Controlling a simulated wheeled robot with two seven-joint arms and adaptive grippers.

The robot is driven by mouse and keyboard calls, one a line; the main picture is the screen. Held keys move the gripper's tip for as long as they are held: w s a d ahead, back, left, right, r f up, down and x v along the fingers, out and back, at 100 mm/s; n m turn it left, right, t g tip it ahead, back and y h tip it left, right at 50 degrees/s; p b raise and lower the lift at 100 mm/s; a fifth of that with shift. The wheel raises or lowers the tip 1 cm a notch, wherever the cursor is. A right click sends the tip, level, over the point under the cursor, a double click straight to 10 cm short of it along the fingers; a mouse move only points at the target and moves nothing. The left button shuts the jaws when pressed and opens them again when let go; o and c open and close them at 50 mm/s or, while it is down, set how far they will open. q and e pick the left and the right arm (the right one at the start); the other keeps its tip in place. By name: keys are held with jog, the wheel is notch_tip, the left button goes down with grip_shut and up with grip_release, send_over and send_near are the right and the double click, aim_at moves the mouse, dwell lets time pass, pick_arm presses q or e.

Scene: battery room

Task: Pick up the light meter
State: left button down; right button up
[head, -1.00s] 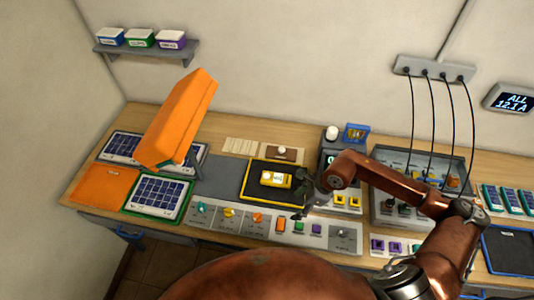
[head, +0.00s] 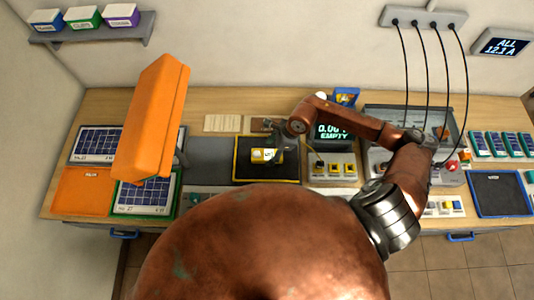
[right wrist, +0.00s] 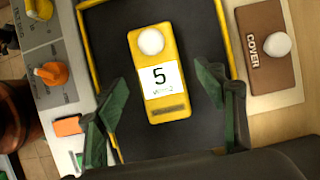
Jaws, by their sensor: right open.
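The light meter is a yellow, rounded block (head: 258,155) with a white dome and a white label marked 5. It lies on a black tray with a yellow rim (head: 237,172). In the right wrist view the meter (right wrist: 168,105) lies flat, dome away from the gripper. My right gripper (right wrist: 162,78) is open, with one green-padded finger to each side of the meter, apart from it in the picture. In the head view my right gripper (head: 278,146) is over the tray and hides part of the meter. My left gripper is not in view.
A large orange housing (head: 152,120) stands over the left of the bench. A brown COVER block (right wrist: 268,45) lies beside the tray, and a grey panel with knobs (right wrist: 45,50) on its other side. A display unit (head: 333,140) and cabled box (head: 410,120) stand to the right.

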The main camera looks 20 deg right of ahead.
aim_at(267, 156)
jog(key=shift+x, duration=1.1)
jog(key=shift+s, duration=0.1)
jog(key=shift+c, duration=0.7)
jog(key=c, duration=1.3)
jog(key=shift+c, duration=0.2)
